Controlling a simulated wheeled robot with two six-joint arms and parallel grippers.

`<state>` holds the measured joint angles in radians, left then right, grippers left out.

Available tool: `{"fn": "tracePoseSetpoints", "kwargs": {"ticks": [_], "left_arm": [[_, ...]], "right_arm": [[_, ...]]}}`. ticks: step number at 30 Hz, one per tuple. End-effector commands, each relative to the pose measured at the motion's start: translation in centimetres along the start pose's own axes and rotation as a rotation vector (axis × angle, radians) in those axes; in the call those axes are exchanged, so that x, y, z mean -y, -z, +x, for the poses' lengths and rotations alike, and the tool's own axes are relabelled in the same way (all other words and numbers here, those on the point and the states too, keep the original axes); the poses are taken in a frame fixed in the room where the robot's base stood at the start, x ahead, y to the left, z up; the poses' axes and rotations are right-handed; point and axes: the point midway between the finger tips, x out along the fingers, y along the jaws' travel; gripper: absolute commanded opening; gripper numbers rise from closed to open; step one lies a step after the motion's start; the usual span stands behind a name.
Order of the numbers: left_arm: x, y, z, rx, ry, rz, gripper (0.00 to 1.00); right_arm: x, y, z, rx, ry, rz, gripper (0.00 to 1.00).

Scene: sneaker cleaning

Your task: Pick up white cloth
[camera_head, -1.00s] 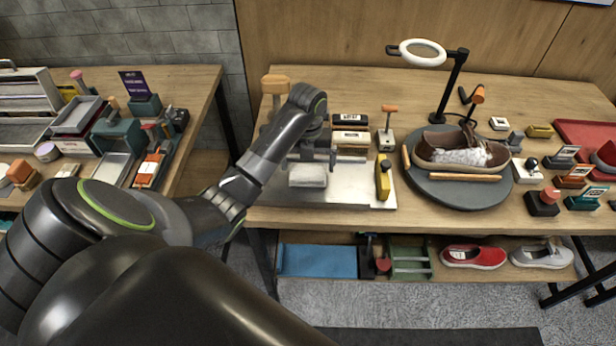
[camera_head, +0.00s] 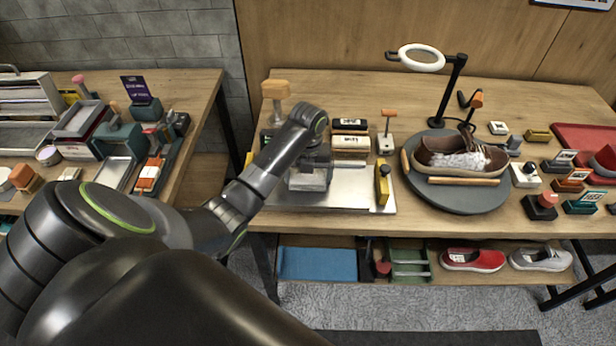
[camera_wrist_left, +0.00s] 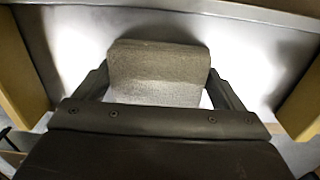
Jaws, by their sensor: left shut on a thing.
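The white cloth (camera_wrist_left: 158,68) looks like a folded, textured block, greyish in shadow in the left wrist view. My left gripper (camera_head: 308,180) is over the metal tray (camera_head: 348,188) on the main table. In the left wrist view its two fingers stand at the left and right sides of the cloth, and it is shut on it. In the head view the gripper and shadow cover most of the cloth. I cannot tell whether the cloth still touches the tray. My right gripper is not in view.
A yellow-and-black tool (camera_head: 383,180) lies at the tray's right. Brush boxes (camera_head: 350,143) and a wooden-topped stand (camera_head: 275,95) are behind. A round grey mat (camera_head: 455,196) holds a brown shoe (camera_head: 455,157) under a ring lamp (camera_head: 421,57). The shelf below holds more shoes.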

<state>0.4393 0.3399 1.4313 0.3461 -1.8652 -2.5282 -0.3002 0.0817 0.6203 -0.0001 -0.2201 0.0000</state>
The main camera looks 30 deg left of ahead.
Motion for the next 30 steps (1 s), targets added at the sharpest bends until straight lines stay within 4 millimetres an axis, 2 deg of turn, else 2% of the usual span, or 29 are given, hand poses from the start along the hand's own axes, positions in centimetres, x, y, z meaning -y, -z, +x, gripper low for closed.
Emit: {"fn": "tracePoseSetpoints", "kwargs": {"ticks": [5, 9, 10, 15, 21, 30], "left_arm": [[0.0, -0.2, -2.1, 0.006, 0.002, 0.001, 0.68], [0.0, -0.2, -5.5, 0.009, 0.002, 0.001, 0.68], [0.0, -0.1, -6.2, 0.002, 0.0, -0.001, 0.68], [0.0, 0.0, -8.3, 0.0, 0.0, -0.001, 0.68], [0.0, 0.0, -9.7, 0.0, 0.0, 0.0, 0.68], [0.0, 0.0, -9.9, 0.0, 0.001, 0.0, 0.68]], "right_arm": [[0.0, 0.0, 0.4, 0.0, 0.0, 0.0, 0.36], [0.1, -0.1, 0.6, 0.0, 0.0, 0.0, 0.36], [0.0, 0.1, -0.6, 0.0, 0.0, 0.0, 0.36], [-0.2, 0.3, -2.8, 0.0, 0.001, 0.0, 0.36], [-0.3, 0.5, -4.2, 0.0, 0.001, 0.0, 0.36], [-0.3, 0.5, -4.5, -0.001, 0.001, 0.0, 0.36]]}}
